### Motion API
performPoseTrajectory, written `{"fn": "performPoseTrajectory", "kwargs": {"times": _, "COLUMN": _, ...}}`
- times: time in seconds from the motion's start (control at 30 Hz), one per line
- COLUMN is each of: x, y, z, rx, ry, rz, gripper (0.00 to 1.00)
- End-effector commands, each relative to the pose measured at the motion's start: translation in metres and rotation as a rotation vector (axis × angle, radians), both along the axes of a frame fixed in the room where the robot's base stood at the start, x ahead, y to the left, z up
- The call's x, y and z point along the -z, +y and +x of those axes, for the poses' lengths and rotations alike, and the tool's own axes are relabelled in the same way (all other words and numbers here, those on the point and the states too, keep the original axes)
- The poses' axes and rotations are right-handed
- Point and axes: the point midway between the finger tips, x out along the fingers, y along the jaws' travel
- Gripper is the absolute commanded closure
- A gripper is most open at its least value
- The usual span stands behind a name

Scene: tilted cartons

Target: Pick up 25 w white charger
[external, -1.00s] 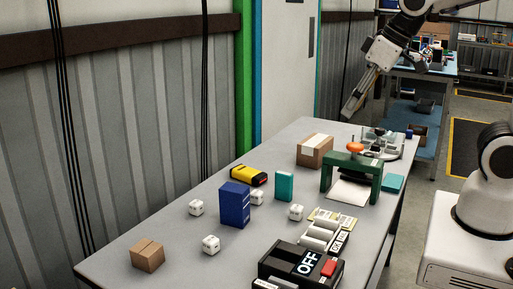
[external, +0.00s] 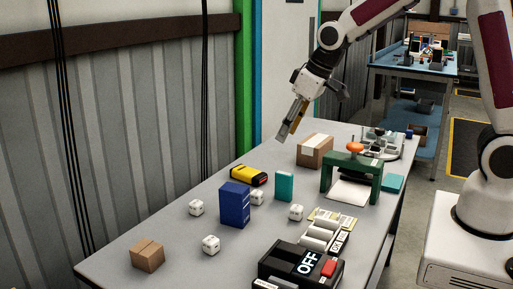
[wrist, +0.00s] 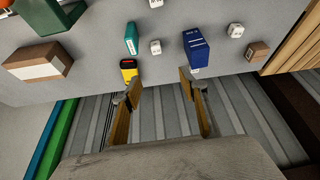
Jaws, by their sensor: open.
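Several small white cube-shaped chargers lie on the grey table. In the external view one charger (external: 197,208) is left of the blue box, one charger (external: 257,198) is just behind it, one charger (external: 296,212) is to its right, and another charger (external: 211,244) is in front of it. The wrist view shows white cubes too, such as a charger (wrist: 155,47) between the teal and blue boxes. My gripper (external: 283,138) is open and empty, above the table's far left edge, clear of all chargers. Its spread fingers (wrist: 158,86) show in the wrist view.
A tall blue box (external: 235,205), yellow-black item (external: 249,175), teal box (external: 284,187) and two cartons (external: 147,255) (external: 315,151) stand around the chargers. A green frame (external: 351,178) and black OFF box (external: 300,265) are right. A corrugated wall (external: 120,120) borders the table.

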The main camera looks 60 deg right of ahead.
Motion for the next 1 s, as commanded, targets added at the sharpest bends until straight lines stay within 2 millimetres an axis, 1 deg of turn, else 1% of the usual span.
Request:
{"fn": "performPoseTrajectory", "kwargs": {"times": 0.03, "x": 0.010, "y": 0.000, "z": 0.008, "rx": 0.000, "ry": 0.006, "rz": 0.000, "gripper": 0.57}}
{"fn": "performPoseTrajectory", "kwargs": {"times": 0.3, "x": 0.054, "y": -0.002, "z": 0.045, "rx": -0.008, "ry": 0.017, "rz": -0.004, "gripper": 0.57}}
{"fn": "performPoseTrajectory", "kwargs": {"times": 0.5, "x": 0.090, "y": -0.003, "z": 0.069, "rx": -0.010, "ry": 0.024, "rz": -0.005, "gripper": 0.57}}
{"fn": "performPoseTrajectory", "kwargs": {"times": 0.6, "x": 0.106, "y": -0.004, "z": 0.078, "rx": -0.012, "ry": 0.027, "rz": -0.006, "gripper": 0.57}}
{"fn": "performPoseTrajectory", "kwargs": {"times": 0.7, "x": 0.117, "y": -0.004, "z": 0.084, "rx": -0.013, "ry": 0.027, "rz": -0.008, "gripper": 0.57}}
{"fn": "performPoseTrajectory", "kwargs": {"times": 0.8, "x": 0.124, "y": -0.004, "z": 0.087, "rx": -0.014, "ry": 0.028, "rz": -0.008, "gripper": 0.57}}
{"fn": "performPoseTrajectory", "kwargs": {"times": 1.0, "x": 0.126, "y": -0.005, "z": 0.089, "rx": -0.014, "ry": 0.027, "rz": -0.008, "gripper": 0.57}}
